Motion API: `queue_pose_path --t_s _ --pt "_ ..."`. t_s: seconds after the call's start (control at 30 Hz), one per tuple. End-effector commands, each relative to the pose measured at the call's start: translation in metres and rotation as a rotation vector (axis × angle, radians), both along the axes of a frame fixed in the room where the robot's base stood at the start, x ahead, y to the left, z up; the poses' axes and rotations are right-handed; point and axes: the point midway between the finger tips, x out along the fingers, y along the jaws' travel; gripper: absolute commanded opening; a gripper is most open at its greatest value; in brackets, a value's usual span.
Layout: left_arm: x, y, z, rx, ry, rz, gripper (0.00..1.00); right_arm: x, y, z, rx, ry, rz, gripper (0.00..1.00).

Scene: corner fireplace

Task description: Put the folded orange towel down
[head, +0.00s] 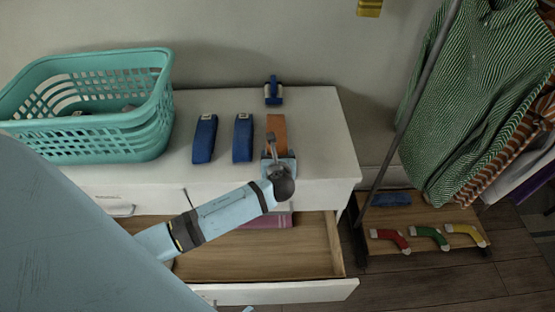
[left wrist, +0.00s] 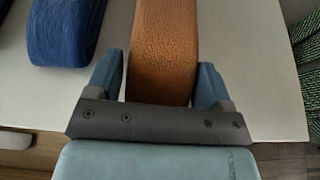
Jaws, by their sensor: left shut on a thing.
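The folded orange towel (head: 277,124) is a narrow strip at the right part of the white dresser top (head: 325,125). My left gripper (head: 277,153) holds its near end, above the dresser's front edge. In the left wrist view the towel (left wrist: 165,45) runs away between the two fingers (left wrist: 157,80), which are shut on its sides. I cannot tell whether the towel's underside touches the dresser top. My right gripper is not in view.
Two folded blue towels (head: 204,138) (head: 243,137) lie left of the orange one. A small blue object (head: 273,91) stands behind it. A teal basket (head: 120,125) is at the left. The drawer (head: 310,250) below is open. A clothes rack with socks (head: 428,236) stands right.

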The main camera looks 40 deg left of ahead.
Motion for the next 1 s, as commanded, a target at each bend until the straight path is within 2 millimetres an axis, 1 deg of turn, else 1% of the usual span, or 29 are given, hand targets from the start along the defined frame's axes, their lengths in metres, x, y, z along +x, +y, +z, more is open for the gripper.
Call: queue_pose_path --t_s 0.03,0.07,0.3,0.43,0.47,0.5,0.53,0.57,0.83,0.93,1.0 --pt "0.0 0.0 -0.007 0.001 0.001 0.0 0.45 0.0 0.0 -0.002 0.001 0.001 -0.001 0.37" --pt "0.0 0.0 -0.009 0.001 0.001 0.0 0.45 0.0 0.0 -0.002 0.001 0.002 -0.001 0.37" --pt "0.0 0.0 -0.009 0.0 -0.001 -0.001 0.45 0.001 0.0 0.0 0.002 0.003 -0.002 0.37" --pt "0.0 0.0 -0.012 0.001 -0.001 0.0 0.45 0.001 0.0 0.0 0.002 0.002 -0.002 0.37" --pt "0.0 0.0 -0.012 0.0 0.0 0.0 0.81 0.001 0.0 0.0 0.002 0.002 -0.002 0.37" --pt "0.0 0.0 -0.012 0.0 0.0 0.0 0.9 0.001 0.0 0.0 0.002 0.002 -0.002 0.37" --pt "0.0 0.0 -0.012 0.0 0.0 0.0 0.97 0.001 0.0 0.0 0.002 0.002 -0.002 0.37" --pt "0.0 0.0 -0.012 0.0 0.0 0.0 1.0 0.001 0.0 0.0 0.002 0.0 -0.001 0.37" --pt "0.0 0.0 -0.01 -0.001 -0.001 -0.001 1.0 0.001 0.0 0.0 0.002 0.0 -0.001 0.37" --pt "-0.008 -0.006 -0.006 -0.001 0.0 -0.002 1.0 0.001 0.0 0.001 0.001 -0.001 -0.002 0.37" --pt "-0.017 -0.013 -0.001 -0.001 0.0 -0.002 1.0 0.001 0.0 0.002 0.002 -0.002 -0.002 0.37"
